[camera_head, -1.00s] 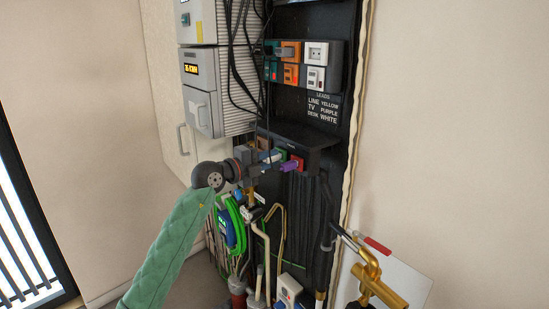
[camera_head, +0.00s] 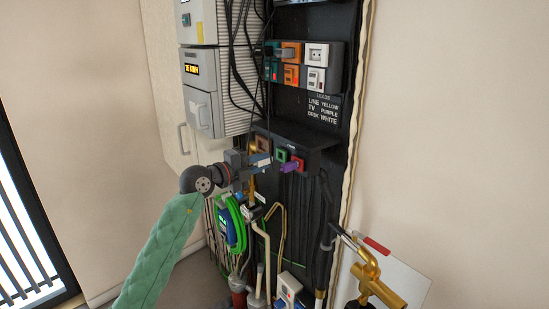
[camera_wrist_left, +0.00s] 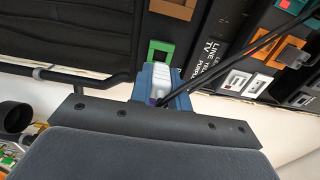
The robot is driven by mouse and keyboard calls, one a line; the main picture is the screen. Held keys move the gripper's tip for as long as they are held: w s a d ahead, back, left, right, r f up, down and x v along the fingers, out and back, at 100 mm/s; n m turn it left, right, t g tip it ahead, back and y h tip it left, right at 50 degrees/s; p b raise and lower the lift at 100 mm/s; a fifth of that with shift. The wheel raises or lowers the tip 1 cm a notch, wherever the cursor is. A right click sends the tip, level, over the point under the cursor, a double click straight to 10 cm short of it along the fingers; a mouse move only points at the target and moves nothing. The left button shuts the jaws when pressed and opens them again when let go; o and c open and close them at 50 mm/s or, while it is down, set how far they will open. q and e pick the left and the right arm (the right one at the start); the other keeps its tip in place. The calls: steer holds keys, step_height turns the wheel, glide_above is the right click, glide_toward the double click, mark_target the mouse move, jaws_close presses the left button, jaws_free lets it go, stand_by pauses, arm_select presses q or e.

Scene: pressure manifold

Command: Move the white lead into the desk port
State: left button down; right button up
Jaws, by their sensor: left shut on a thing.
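My left gripper (camera_head: 261,161) is shut on the white lead's plug, just in front of the port shelf and left of the green port. In the left wrist view, the white plug (camera_wrist_left: 160,82) sits between the blue fingertips (camera_wrist_left: 165,88), apart from the green port (camera_wrist_left: 160,51). The port row has a brown port (camera_head: 263,144), a green port (camera_head: 281,155) and a red port (camera_head: 298,163). A purple plug (camera_head: 288,168) is at the red port. Labels naming the ports are not readable. My right gripper is not in view.
A panel sign (camera_head: 323,108) reads line yellow, TV purple, desk white. Black cables (camera_head: 236,80) hang above the gripper. Pipes and a green hose (camera_head: 237,222) are below. A brass valve (camera_head: 376,285) stands at lower right.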

arm_select(q)
steer(key=shift+p+v, duration=0.3)
steer(key=shift+v, duration=0.8)
